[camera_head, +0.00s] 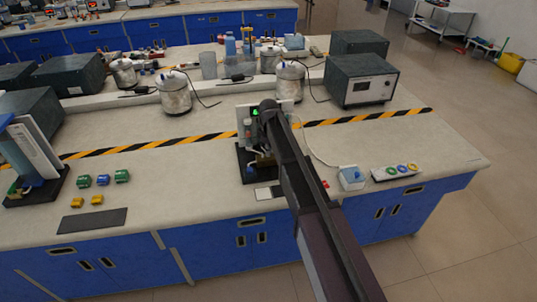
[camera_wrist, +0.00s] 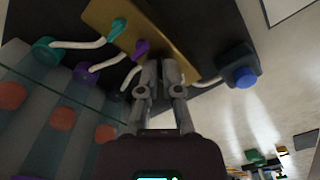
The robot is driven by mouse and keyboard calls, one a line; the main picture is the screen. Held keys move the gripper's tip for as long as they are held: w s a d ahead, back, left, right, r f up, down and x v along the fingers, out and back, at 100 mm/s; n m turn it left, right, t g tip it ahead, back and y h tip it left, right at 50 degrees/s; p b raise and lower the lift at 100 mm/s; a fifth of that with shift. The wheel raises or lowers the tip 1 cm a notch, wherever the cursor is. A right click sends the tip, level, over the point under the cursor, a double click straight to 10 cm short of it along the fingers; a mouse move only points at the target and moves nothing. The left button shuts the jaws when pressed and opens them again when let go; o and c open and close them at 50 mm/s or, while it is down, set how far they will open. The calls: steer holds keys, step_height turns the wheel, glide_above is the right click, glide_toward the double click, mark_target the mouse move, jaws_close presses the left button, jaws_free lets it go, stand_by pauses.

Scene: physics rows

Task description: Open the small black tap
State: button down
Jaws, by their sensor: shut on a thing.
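In the wrist view a brass block (camera_wrist: 190,45) carries a row of small taps: a teal tap (camera_wrist: 118,27), a purple tap (camera_wrist: 140,48), and a third position hidden behind my gripper (camera_wrist: 161,66). My fingers are close together and shut at that third position, where the white tube from the dark fitting leads. The small black tap itself is covered by the fingers, so its turn angle cannot be told. In the head view the apparatus (camera_head: 245,165) stands on the bench, partly hidden by my arm.
Clear tubes with orange balls (camera_wrist: 62,118) stand close at the left in the wrist view. A dark block with a blue knob (camera_wrist: 246,77) is at the right. In the head view a grey box (camera_head: 361,80) and metal pots (camera_head: 173,93) stand behind.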

steer(key=shift+n, duration=1.9)
steer(key=n, duration=0.3)
steer(key=c, duration=1.1)
jaws_free()
steer(key=shift+n, duration=0.3)
steer(key=shift+c, duration=0.2)
steer(key=shift+r, duration=0.1)
steer(key=shift+r+p, duration=3.45)
steer(key=shift+p, duration=0.1)
